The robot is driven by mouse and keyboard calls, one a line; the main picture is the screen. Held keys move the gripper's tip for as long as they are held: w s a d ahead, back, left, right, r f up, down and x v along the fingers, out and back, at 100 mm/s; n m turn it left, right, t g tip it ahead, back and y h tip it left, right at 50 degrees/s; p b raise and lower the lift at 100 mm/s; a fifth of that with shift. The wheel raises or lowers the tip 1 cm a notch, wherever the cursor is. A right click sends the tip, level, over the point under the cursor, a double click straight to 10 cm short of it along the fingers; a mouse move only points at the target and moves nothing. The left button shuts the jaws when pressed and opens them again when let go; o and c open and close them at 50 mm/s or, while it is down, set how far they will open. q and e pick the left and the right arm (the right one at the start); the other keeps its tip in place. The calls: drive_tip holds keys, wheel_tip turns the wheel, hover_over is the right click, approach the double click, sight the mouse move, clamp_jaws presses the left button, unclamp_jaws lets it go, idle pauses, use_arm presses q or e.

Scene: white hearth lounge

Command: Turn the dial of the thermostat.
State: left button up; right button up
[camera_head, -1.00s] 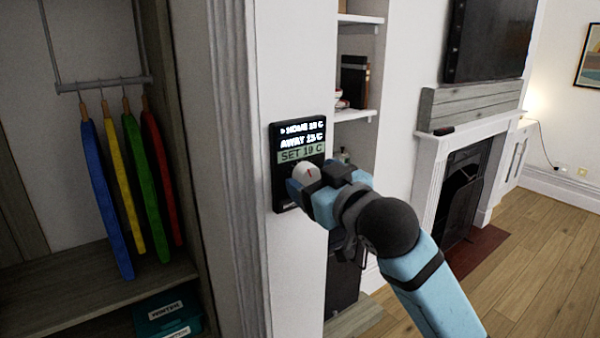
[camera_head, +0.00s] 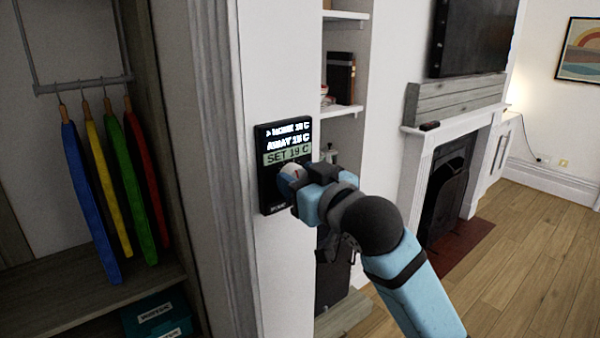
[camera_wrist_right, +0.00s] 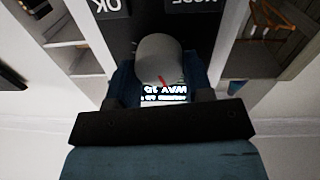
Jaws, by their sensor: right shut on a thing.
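The black thermostat (camera_head: 265,190) is on the white wall pillar. Its screen shows two upper lines and a green "SET 19 C" line. Its pale round dial (camera_head: 290,172) stands out from the lower part and is partly hidden by my right gripper (camera_head: 298,184). My right gripper is shut on the dial, its arm coming in from the lower right. In the right wrist view the grey dial (camera_wrist_right: 158,58) with a red mark sits between the fingers, and the thermostat's lettering appears upside down. My left gripper is not in view.
A wardrobe with blue, yellow, green and red garments (camera_head: 90,190) on hangers is at left, with a teal box (camera_head: 158,315) below. Shelves (camera_head: 343,110) stand just right of the pillar. A fireplace (camera_head: 445,190) and open wooden floor (camera_head: 530,240) are farther right.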

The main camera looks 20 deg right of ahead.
drive_tip(key=shift+r+m+p, duration=0.25)
drive_tip(key=shift+m+p, duration=0.7)
drive_tip(key=shift+m, duration=0.25)
drive_tip(key=shift+f+m+p, duration=0.15)
drive_tip(key=shift+m+p, duration=0.15)
drive_tip(key=shift+m, duration=0.1)
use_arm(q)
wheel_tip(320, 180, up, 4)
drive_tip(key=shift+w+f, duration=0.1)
use_arm(e)
drive_tip(key=o, duration=0.9)
drive_tip(key=shift+w+f, duration=0.1)
drive_tip(key=shift+w, duration=0.05)
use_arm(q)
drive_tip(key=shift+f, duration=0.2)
use_arm(e)
drive_tip(key=shift+o, duration=0.2)
